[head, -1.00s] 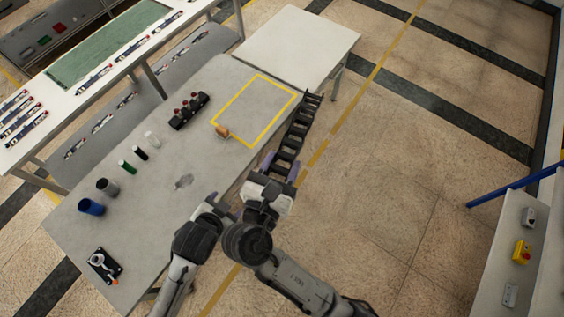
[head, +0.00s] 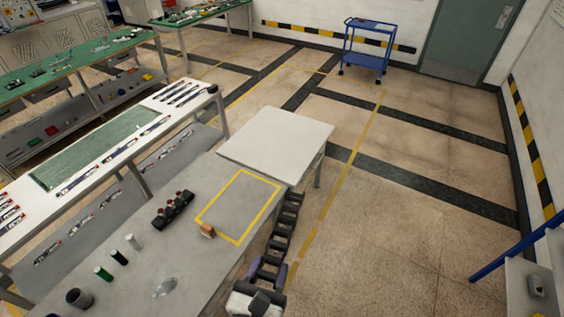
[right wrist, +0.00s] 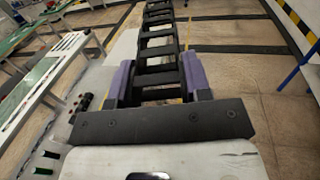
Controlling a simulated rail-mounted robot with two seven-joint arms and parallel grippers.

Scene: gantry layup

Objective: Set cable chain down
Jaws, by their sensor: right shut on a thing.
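The black cable chain (head: 284,226) stretches away from my right gripper (head: 266,272), beside the right edge of the grey table. It is outside the yellow-taped rectangle (head: 240,207) on the table top. In the right wrist view the purple-padded fingers of my right gripper (right wrist: 158,85) are shut on the near end of the chain (right wrist: 158,50), one finger on each side. The chain's far end runs out of the top of that view. My left gripper does not show in the current views.
A small orange-brown block (head: 207,231) sits at the rectangle's near-left corner. A dark fixture (head: 173,209) and several cylinders stand on the grey table (head: 120,290). A bare white table (head: 277,137) adjoins its far end. A blue cart (head: 367,48) stands far back.

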